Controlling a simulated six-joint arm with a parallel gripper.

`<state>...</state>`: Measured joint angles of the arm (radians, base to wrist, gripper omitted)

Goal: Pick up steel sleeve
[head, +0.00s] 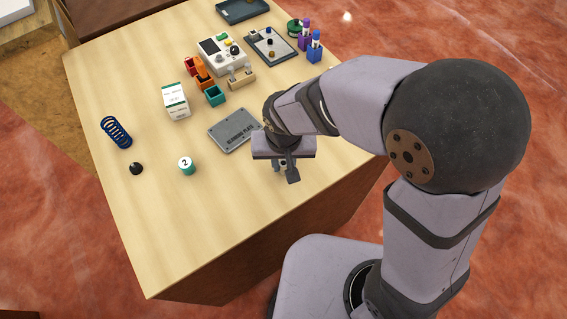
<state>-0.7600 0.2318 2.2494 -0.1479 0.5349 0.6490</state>
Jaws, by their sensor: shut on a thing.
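My gripper (286,174) points down over the front right part of the wooden table, just in front of a grey plate. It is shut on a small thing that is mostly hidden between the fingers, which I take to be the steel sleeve. Only a little of its grey surface shows. I cannot tell whether it touches the table. No other steel sleeve is clearly visible.
The grey plate (234,130) lies behind my gripper. The table's front left (180,235) is clear.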

